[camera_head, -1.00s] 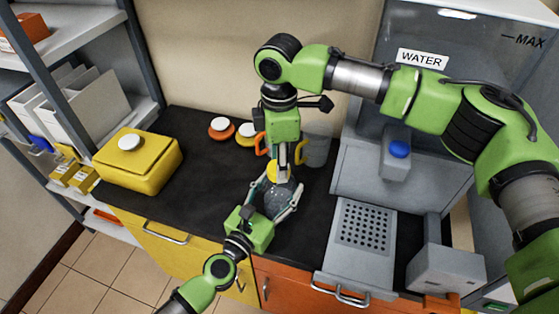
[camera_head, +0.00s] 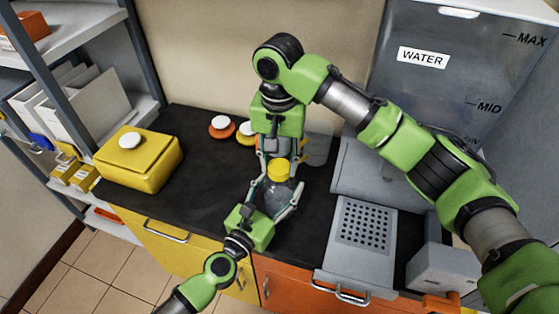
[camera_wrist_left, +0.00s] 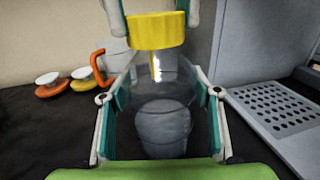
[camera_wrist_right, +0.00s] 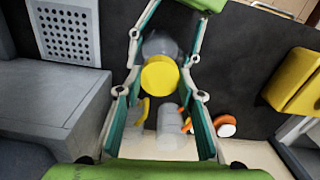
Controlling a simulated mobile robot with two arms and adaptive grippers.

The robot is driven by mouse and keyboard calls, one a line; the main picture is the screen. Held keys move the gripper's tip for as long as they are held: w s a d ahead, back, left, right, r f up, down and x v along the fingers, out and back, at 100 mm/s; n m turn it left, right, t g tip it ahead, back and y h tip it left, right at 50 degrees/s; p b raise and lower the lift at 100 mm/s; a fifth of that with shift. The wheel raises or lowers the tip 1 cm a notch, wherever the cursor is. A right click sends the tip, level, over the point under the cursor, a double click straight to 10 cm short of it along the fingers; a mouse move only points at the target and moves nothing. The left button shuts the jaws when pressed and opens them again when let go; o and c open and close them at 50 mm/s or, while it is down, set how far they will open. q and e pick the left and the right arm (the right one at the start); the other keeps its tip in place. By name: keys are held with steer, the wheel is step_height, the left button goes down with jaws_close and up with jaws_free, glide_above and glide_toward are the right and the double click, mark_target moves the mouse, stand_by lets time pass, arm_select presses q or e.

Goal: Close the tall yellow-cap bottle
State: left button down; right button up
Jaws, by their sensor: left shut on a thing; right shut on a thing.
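The clear tall bottle (camera_head: 277,201) stands on the dark counter with its yellow cap (camera_head: 279,171) at its mouth. My left gripper (camera_head: 281,188) is shut around the bottle's body from the front; the left wrist view shows the glass (camera_wrist_left: 155,92) between its fingers. My right gripper (camera_head: 278,165) points down from above, its fingers on both sides of the cap. The right wrist view shows the cap (camera_wrist_right: 160,74) from above.
A yellow box (camera_head: 139,163) with a white knob stands at the left. An orange lid (camera_head: 221,128) and a yellow lid (camera_head: 245,132) lie at the back. A clear vessel (camera_head: 318,147) stands behind my right gripper. A grey perforated unit (camera_head: 362,226) is at the right.

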steer(key=m, duration=0.4)
steer(key=shift+a, duration=0.1)
steer(key=m, duration=0.5)
steer(key=shift+w+m, duration=0.1)
steer(key=shift+m, duration=0.3)
steer(key=m, duration=0.5)
steer(key=shift+m, duration=0.3)
steer(key=m, duration=0.4)
steer(key=shift+w, duration=0.1)
steer(key=o, duration=0.8)
